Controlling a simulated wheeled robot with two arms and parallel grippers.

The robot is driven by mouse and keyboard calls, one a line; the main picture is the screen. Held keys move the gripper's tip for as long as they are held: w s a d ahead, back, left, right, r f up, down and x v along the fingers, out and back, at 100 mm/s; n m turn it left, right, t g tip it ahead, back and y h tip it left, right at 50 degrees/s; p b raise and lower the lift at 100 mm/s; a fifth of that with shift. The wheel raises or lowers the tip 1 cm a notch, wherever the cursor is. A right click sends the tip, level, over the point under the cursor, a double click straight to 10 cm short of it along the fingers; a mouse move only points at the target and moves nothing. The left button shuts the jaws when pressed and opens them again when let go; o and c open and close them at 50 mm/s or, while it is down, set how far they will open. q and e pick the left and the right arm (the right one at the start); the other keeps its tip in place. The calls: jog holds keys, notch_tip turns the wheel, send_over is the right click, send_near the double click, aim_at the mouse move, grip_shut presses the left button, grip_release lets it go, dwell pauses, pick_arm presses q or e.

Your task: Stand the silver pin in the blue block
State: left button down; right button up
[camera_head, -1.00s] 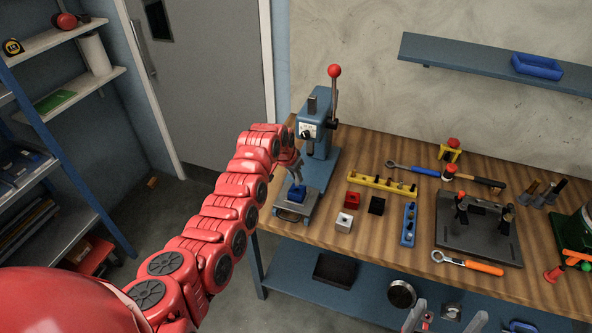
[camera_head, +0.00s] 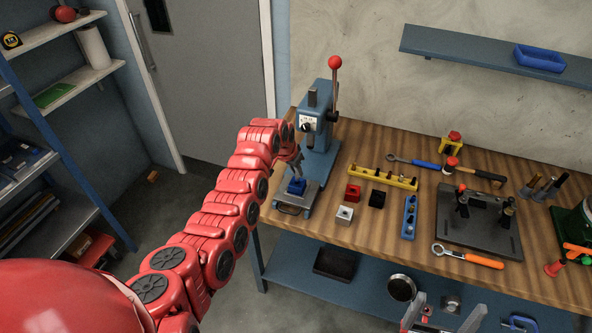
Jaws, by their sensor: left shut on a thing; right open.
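The blue block (camera_head: 297,187) sits on the base plate of the blue arbor press at the left end of the workbench. My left gripper (camera_head: 298,174) is right above the block, its fingers pointing down. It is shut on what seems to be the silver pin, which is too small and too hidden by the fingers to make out. I cannot tell whether the pin's tip is in the block or above it. My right gripper (camera_head: 443,320) is open and empty at the bottom edge of the view, in front of the bench.
The arbor press (camera_head: 318,125) stands just behind my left gripper. Red (camera_head: 353,192), black (camera_head: 377,199) and white (camera_head: 345,214) blocks lie to the right, near a yellow rack (camera_head: 385,178) and a blue rack (camera_head: 410,217). A dark fixture (camera_head: 480,225) is farther right.

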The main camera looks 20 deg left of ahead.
pick_arm(q)
jog(key=shift+b, duration=0.4)
dwell(0.4)
jog(key=shift+f+b, duration=0.8)
jog(key=shift+b, duration=0.2)
dwell(0.9)
jog(key=shift+f+b, duration=0.1)
jog(key=shift+b, duration=0.35)
dwell(0.8)
dwell(0.4)
jog(key=shift+c, duration=1.9)
grip_release()
notch_tip(320, 180, up, 6)
jog(key=shift+b, duration=0.35)
